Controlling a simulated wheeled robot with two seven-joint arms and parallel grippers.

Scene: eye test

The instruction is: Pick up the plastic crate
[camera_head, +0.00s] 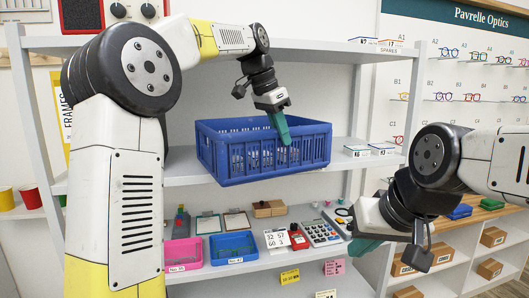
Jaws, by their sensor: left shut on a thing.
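The blue plastic crate (225,160) is at the middle shelf of the rack, its slotted front wall facing me. Its lower front edge overlaps the shelf's front edge. I cannot tell whether its base touches the shelf. My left gripper (284,132) reaches down from above, its teal fingers over the crate's front rim, right of the middle. It is shut on the crate. My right gripper (364,246) is apart from the crate, lower right, in front of the lower shelf. Its teal fingers are partly hidden, so its opening is unclear.
The middle shelf (182,168) has card stands (357,150) on its right. The lower shelf holds a pink tray (184,252), a smaller blue tray (233,246), a calculator (321,232) and a red device (298,240). An upper shelf (325,45) lies above the crate.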

